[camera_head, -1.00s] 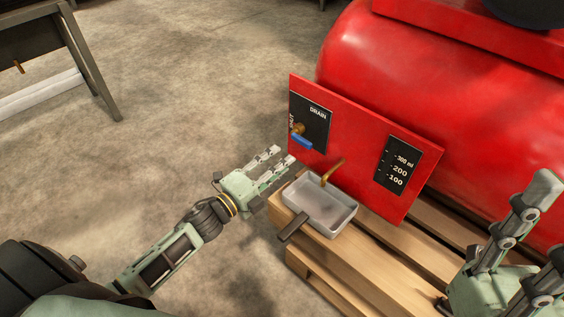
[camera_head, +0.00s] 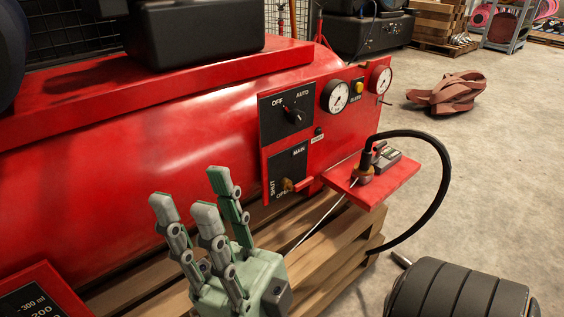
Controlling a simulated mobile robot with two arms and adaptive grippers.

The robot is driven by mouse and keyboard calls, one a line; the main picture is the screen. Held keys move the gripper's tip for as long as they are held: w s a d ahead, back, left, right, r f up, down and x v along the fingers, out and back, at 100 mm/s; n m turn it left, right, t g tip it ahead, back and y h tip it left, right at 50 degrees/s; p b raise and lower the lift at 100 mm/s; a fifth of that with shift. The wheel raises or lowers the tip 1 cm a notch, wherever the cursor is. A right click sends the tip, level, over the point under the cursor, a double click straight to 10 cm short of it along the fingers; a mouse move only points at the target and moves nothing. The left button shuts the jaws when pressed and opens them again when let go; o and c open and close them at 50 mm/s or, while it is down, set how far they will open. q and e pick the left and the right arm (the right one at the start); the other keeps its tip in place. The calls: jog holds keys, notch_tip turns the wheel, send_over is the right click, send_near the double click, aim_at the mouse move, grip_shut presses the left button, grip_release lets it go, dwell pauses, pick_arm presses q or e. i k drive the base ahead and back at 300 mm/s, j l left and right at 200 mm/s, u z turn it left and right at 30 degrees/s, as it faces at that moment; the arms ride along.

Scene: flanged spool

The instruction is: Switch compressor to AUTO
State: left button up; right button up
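The red compressor (camera_head: 200,120) fills the left and middle of the head view. Its black OFF/AUTO plate (camera_head: 273,122) carries a dark rotary knob (camera_head: 295,116); which mark the knob points to is hard to tell. Below it is the MAIN valve plate (camera_head: 277,168) with a brass-coloured valve (camera_head: 287,185) near SHUT and OPEN lettering. My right gripper (camera_head: 205,208) stands with its fingers up and spread, open and empty. It is in front of the tank, below and left of the OFF/AUTO plate, apart from the knob. My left gripper is out of view.
Two gauges (camera_head: 335,96) and a yellow BLEED button (camera_head: 358,87) sit right of the knob. A red shelf (camera_head: 372,188) with a fitting and a black hose (camera_head: 440,190) juts out at right. Wooden pallet slats (camera_head: 335,245) lie below.

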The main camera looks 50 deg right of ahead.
aim_at(296, 118)
jog(key=i+z, duration=0.15)
jog(key=z, duration=1.05)
